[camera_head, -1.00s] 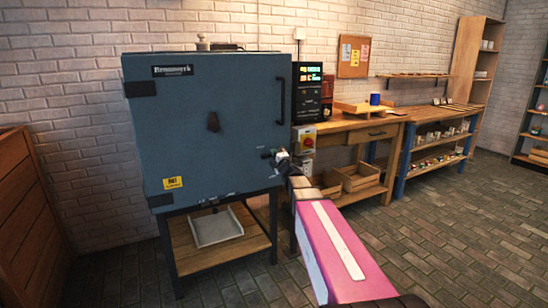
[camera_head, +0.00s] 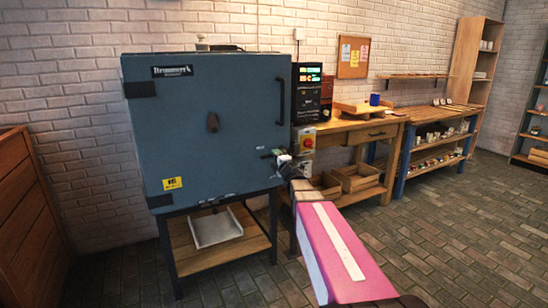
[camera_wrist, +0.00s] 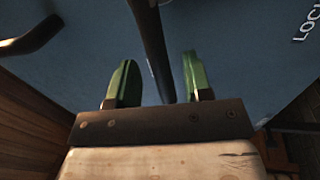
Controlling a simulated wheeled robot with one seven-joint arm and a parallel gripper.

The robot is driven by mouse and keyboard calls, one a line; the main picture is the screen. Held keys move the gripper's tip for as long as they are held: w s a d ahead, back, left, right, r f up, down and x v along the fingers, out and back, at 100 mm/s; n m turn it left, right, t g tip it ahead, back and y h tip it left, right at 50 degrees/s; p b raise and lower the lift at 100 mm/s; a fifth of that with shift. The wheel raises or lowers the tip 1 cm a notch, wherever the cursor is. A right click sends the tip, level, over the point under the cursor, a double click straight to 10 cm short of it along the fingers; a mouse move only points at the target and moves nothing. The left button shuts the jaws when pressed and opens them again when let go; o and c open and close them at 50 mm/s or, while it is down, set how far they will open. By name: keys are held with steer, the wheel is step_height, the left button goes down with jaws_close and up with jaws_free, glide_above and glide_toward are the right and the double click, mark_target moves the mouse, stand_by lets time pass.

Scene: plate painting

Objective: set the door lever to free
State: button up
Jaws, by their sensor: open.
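The blue-grey kiln door (camera_head: 190,90) is closed and faces me. In the wrist view my gripper (camera_wrist: 160,85) is open, with two green fingers near the blue door surface (camera_wrist: 95,60). A dark bar, which looks like the door lever (camera_wrist: 151,45), runs down from the top edge between the fingers, with a gap visible on each side. White letters reading "LOC" (camera_wrist: 306,24) are cut off at the top right. In the head view my gripper (camera_head: 274,157) is at the door's lower right edge; the lever is hard to make out there.
A dark curved handle (camera_wrist: 32,38) is at the left of the wrist view. A control box (camera_head: 308,92) and red-yellow switch (camera_head: 304,139) are just right of the kiln. A wooden workbench (camera_head: 350,137) stands beyond. A tray (camera_head: 215,228) sits on the shelf below.

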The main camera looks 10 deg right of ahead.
steer(key=v, duration=0.9)
steer(key=s+a+f+n+g+y, duration=0.2)
steer(key=s+a+f+n+g, duration=0.4)
steer(key=n, duration=0.8)
steer(key=s+a+f+n+g+y, duration=0.2)
steer(key=s+a+f+n+g, duration=0.45)
steer(key=n, duration=0.75)
steer(key=s+d+f+n+g+h, duration=0.3)
steer(key=s+d+f+n+h, duration=0.1)
steer(key=n, duration=0.7)
steer(key=s+d+f+n+g+h, duration=0.3)
steer(key=s+d+f+n+h, duration=0.2)
steer(key=s+f+n, duration=0.4)
steer(key=f+n+h, duration=0.1)
steer(key=n, duration=0.1)
steer(key=shift+n+g, duration=0.3)
steer(key=shift+g, duration=0.05)
